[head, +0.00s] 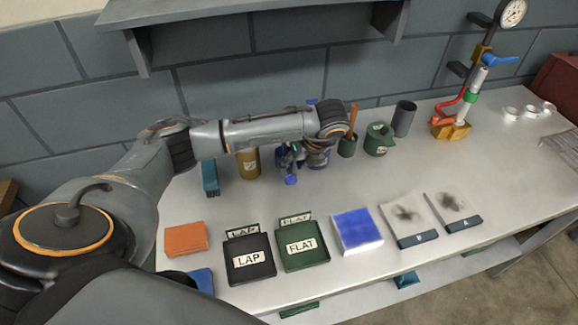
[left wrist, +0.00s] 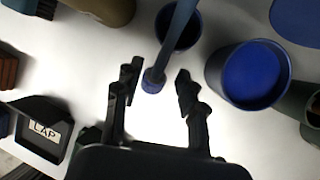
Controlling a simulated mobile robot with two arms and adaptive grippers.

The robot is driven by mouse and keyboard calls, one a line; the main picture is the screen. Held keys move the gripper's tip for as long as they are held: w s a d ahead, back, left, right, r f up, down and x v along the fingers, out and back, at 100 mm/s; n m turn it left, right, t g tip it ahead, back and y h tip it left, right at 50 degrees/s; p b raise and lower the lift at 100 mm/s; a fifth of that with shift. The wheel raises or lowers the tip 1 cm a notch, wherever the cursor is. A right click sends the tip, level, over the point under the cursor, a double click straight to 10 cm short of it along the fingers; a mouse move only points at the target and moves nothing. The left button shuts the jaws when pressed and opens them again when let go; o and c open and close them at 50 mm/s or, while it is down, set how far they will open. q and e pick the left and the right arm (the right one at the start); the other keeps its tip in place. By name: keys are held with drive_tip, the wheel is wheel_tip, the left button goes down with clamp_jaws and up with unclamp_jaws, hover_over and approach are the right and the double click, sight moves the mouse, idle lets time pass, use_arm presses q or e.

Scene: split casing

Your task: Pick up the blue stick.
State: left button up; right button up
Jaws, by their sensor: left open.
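The blue stick (left wrist: 172,40) shows in the left wrist view, running from the top edge down to a wider blue end (left wrist: 153,80). That end lies between the fingers of my open left gripper (left wrist: 158,84), with gaps on both sides. The stick crosses in front of a dark blue cup (left wrist: 191,38); I cannot tell whether it stands in it. In the head view my left gripper (head: 290,160) is over the table in front of a blue container (head: 319,160), and partly hides it. My right gripper is not in view.
A yellow-brown container (head: 249,163) and a blue brush-like block (head: 210,178) stand left of the gripper. A green cup with an orange stick (head: 352,120) stands to the right. LAP (head: 263,275) and FLAT (head: 315,262) trays lie in front. A shelf (head: 270,12) hangs above.

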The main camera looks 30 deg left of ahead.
sight(290, 167)
use_arm(q)
drive_tip(key=p+x, duration=0.1)
drive_tip(key=x, duration=0.2)
drive_tip(key=shift+s+a+f, duration=0.1)
drive_tip(key=shift+a+f, duration=0.05)
drive_tip(key=shift+f, duration=0.1)
clamp_jaws()
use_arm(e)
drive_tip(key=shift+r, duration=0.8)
use_arm(q)
drive_tip(key=shift+r, duration=0.15)
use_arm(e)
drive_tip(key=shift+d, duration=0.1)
